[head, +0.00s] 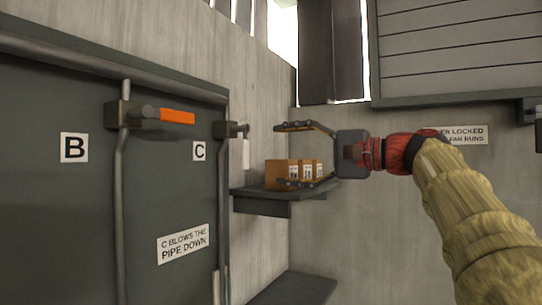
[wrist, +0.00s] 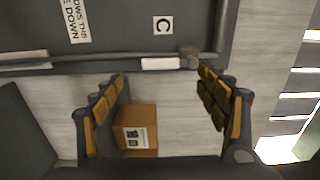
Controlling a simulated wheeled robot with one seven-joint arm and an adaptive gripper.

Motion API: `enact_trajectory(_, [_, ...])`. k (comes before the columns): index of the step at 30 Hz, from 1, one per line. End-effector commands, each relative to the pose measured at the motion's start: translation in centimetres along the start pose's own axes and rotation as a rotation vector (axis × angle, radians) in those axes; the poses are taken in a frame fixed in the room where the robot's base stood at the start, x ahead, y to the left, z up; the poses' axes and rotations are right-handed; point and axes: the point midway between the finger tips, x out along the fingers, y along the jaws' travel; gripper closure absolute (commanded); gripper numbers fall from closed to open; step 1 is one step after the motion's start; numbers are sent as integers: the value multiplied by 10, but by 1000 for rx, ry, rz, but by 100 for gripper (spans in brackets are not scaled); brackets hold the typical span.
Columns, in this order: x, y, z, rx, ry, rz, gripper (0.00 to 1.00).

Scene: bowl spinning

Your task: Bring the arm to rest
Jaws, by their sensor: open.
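My arm (head: 470,210), in a tan sleeve, reaches in from the right of the head view. My gripper (head: 279,155) points left, its fingers spread wide with nothing between the tips. In the head view it overlaps the cardboard boxes (head: 278,172) on a small wall shelf (head: 262,206); I cannot tell whether it touches them. In the wrist view both padded fingers of my gripper (wrist: 160,80) are apart, and one box (wrist: 138,137) shows beyond, near the left finger. A white handle (head: 245,153) by door label C hangs down; it shows also in the wrist view (wrist: 160,64).
A dark door (head: 60,220) marked B has an orange handle (head: 177,117) lying sideways. A sign (head: 183,244) about C is below. A lower ledge (head: 295,290) juts out beneath the shelf. A slatted shutter (head: 460,55) and a partly hidden notice (head: 465,135) are at right.

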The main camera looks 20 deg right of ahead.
Motion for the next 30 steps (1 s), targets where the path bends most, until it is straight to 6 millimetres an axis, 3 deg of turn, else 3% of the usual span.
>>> enact_trajectory(20, [-4,4,2,-1,0,7,26])
enact_trajectory(23, [4,26,11,-4,5,48,26])
enact_trajectory(25, [14,57,23,-13,11,104,26])
enact_trajectory(30, [31,164,64,-66,19,304,26])
